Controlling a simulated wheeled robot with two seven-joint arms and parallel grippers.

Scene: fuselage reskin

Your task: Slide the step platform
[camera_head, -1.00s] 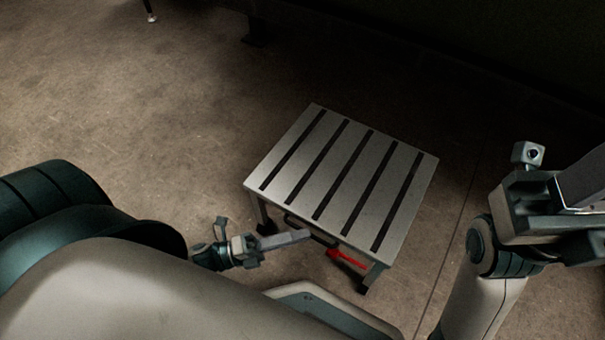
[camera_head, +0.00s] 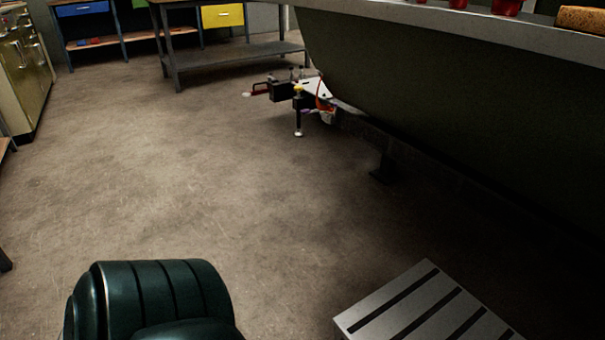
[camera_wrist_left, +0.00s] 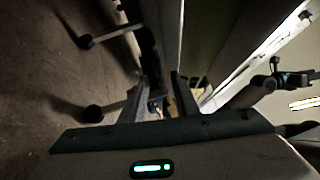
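The step platform (camera_head: 418,305) shows at the bottom edge of the head view, only the far corner of its pale slatted top with dark grooves. In the left wrist view, tilted sideways, a pale edge (camera_wrist_left: 168,40) and legs with dark rubber feet (camera_wrist_left: 92,113), apparently the platform's, are very close. My left gripper (camera_wrist_left: 160,98) has its two fingers apart, with a gap showing between them, close to the platform. Whether they touch or straddle its edge I cannot tell. In the head view both grippers are out of sight. My right gripper is in no current view for certain.
A large dark curved hull (camera_head: 480,110) fills the right of the head view. A workbench (camera_head: 235,60) and cabinets (camera_head: 22,70) are at the back.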

